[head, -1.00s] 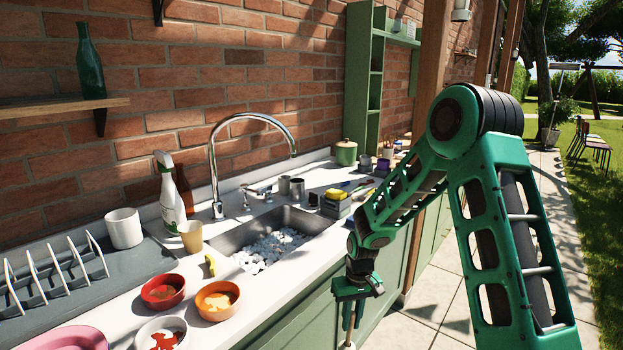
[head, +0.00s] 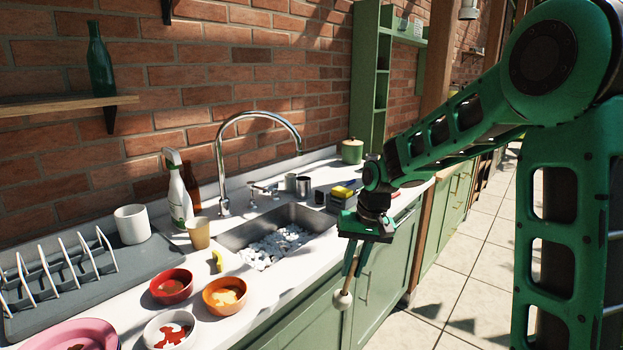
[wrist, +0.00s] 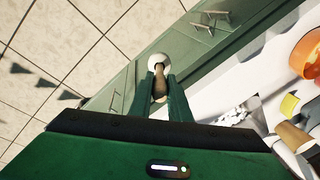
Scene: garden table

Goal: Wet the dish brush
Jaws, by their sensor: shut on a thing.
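My gripper (head: 352,268) is shut on the dish brush (head: 344,299), which hangs head down with a round, pale head and a thin handle. They are in front of the green cabinet, to the right of the sink and outside the counter edge. In the wrist view the brush's pale head (wrist: 159,60) shows beyond the fingertips (wrist: 161,88). The sink (head: 232,240) is set in the white counter and holds many white pieces. A chrome faucet (head: 221,150) arches over it. I cannot see any water running.
Red, orange and white bowls (head: 171,286) with food remains stand on the counter's front left. A tan cup (head: 199,233), spray bottle (head: 177,195), white mug (head: 131,224) and dish rack (head: 60,270) are left of the sink. Sponges (head: 343,190) sit right of it.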

